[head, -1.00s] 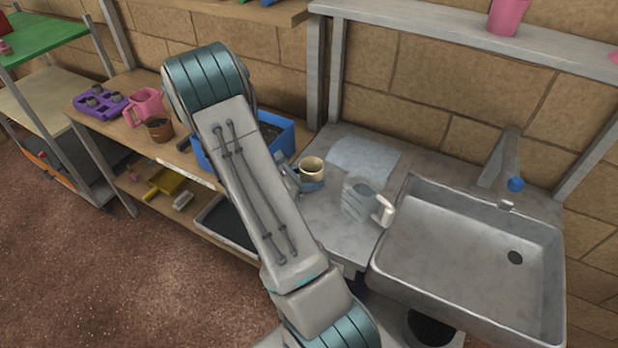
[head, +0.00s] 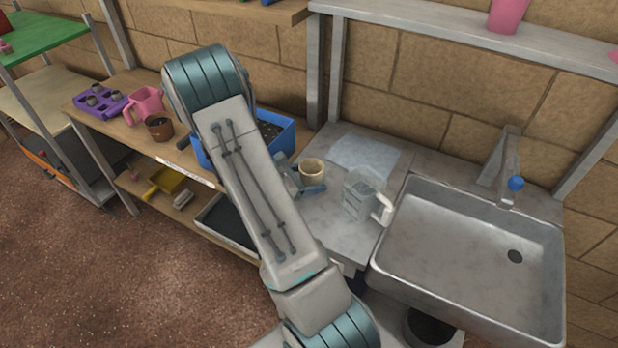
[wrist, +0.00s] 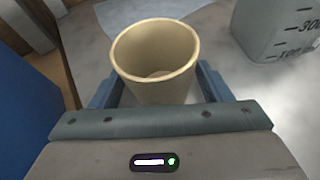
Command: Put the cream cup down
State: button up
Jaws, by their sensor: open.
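The cream cup (head: 312,169) stands upright on the grey counter (head: 325,228), left of the clear measuring jug. In the wrist view the cream cup (wrist: 155,55) is empty as far as I can see inside, with its open mouth up. My gripper (head: 305,183) is low at the counter, its blue-grey fingers on either side of the cup. In the wrist view my gripper (wrist: 158,88) is open around the cup. The cup's base is hidden behind the gripper body there, so its contact with the counter is hard to see.
The clear measuring jug (head: 362,192) with a white handle stands close on the right. A pale sheet (head: 365,155) lies behind. The sink (head: 470,250) is further right. A blue crate (head: 283,140) is at the left. Free counter lies in front of the jug.

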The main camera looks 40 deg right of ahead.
jog(key=b+v, duration=0.2)
jog(key=v, duration=0.9)
jog(key=shift+w, duration=0.1)
jog(key=shift+a+r, duration=0.4)
jog(key=shift+a, duration=0.05)
jog(key=s+a+r+m+t+y, duration=0.4)
jog(key=s+a+r+m+y, duration=0.9)
jog(key=s+a+m, duration=0.2)
jog(key=shift+s+r+m+t, duration=0.15)
jog(key=shift+r+m+t, duration=0.15)
jog(key=shift+m, duration=0.2)
